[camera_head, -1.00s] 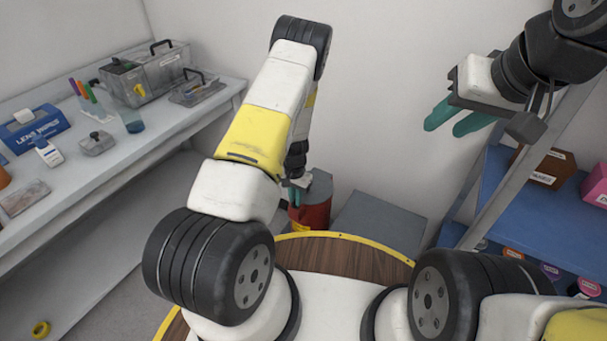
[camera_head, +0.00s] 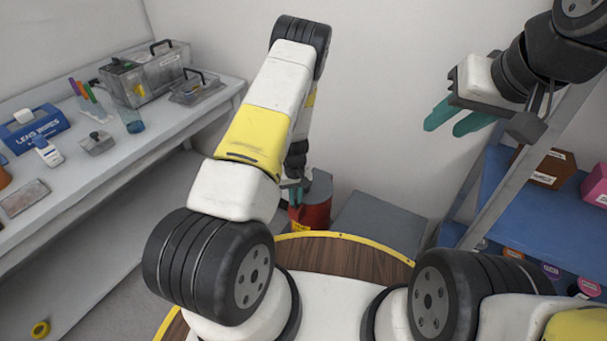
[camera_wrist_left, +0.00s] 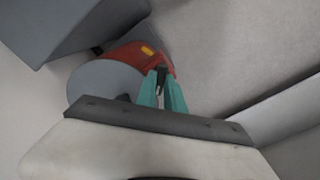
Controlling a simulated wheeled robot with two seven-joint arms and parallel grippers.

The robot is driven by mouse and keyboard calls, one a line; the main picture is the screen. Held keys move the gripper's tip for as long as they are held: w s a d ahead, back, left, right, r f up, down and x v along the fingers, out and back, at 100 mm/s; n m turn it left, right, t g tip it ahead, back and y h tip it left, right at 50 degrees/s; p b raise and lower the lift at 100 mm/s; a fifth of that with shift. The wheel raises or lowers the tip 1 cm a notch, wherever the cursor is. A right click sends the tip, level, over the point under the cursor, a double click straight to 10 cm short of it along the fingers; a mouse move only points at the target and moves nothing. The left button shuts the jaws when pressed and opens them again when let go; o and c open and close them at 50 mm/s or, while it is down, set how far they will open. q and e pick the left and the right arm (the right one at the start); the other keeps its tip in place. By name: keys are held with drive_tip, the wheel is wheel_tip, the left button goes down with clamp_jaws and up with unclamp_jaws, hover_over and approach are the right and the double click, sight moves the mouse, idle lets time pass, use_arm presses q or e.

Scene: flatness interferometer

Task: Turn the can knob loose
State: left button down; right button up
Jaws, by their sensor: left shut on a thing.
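The red can (camera_head: 316,216) with a grey lid stands on the floor beyond my base, partly hidden by my left arm. In the left wrist view its red side (camera_wrist_left: 133,55) and grey lid (camera_wrist_left: 92,79) show. A small dark knob (camera_wrist_left: 161,76) sits at the can, between the teal fingertips. My left gripper (camera_head: 295,196) reaches down at the can. In the left wrist view the left gripper (camera_wrist_left: 162,92) is shut on the knob. My right gripper (camera_head: 456,119) is raised at the upper right, empty, its teal fingers apart.
A grey box (camera_head: 380,222) stands right beside the can. A white bench (camera_head: 150,135) with bottles and cases runs along the left. A blue shelf (camera_head: 530,215) with boxes is at the right.

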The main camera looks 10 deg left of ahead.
sight(296, 200)
use_arm(q)
drive_tip(key=n, duration=0.8)
drive_tip(key=shift+n, duration=0.3)
idle(0.3)
drive_tip(key=c, duration=1.4)
unclamp_jaws()
drive_tip(key=shift+c, duration=0.2)
drive_tip(key=shift+r, duration=0.15)
wheel_tip(296, 200, up, 8)
drive_tip(key=shift+f, duration=0.2)
